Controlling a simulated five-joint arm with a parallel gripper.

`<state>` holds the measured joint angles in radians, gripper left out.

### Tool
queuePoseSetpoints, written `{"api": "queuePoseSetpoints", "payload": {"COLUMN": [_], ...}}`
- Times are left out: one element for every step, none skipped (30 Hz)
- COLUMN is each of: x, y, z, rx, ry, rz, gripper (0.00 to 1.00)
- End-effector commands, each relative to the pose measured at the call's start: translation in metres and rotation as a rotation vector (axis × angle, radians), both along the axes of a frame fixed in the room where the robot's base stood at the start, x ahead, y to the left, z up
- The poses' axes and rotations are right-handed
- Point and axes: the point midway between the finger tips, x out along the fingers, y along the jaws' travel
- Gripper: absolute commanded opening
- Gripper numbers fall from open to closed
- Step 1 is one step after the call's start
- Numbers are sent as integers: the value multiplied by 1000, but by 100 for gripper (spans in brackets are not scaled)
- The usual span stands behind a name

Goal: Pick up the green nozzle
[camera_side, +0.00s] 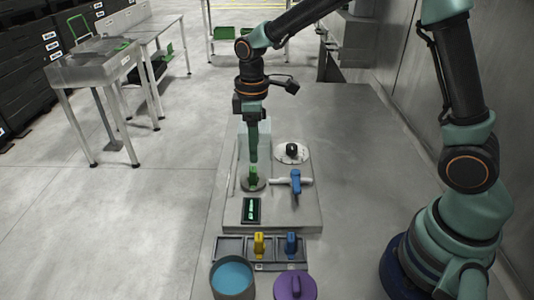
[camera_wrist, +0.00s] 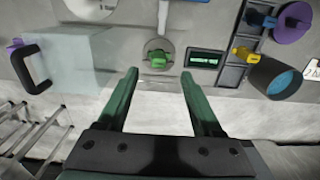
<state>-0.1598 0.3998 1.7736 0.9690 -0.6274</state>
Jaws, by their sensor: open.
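The green nozzle (camera_side: 253,174) stands on a round grey base on the raised grey panel in the side view. In the wrist view the green nozzle (camera_wrist: 158,58) shows beyond the fingertips, near the middle of the gap between them. My gripper (camera_side: 252,158) hangs down just above and close to the nozzle in the side view. In the wrist view my gripper (camera_wrist: 158,72) has its two green fingers wide apart with nothing between them. Whether a finger touches the nozzle cannot be told.
A clear block (camera_side: 252,135) stands behind the gripper. A blue-handled valve (camera_side: 295,182), a black knob (camera_side: 292,149) and a small display (camera_side: 251,210) are on the panel. A tray (camera_side: 228,248) holds yellow (camera_side: 259,243) and blue (camera_side: 291,244) nozzles. A cup (camera_side: 233,279) and purple lid (camera_side: 295,286) stand in front.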

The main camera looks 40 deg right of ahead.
Motion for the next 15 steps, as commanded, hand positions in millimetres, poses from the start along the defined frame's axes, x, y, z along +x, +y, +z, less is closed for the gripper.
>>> {"api": "queuePoseSetpoints", "payload": {"x": [-1,-1,-1,-1,0,0,0,0,0,0,0,1,1,2,3], "y": [0,0,0,0,0,0,0,0,0,0,0,1,1,2,3], "z": [-10,-15,-20,-24,-26,-29,-31,-33,-35,-36,-39,-43,-47,-52,-58], "rx": [-1,-1,-1,-1,-1,-1,0,0,0,-1,0,-1,0,-1,-1], "ry": [6,4,5,4,2,2,1,0,0,1,1,2,3,4,4], "rz": [-1,-1,-1,-1,-1,-1,-2,-2,-2,-2,-2,-2,-2,-2,-1], "gripper": [68,68,68,68,68,68,68,68,68,68,68,68,68,68,68]}}
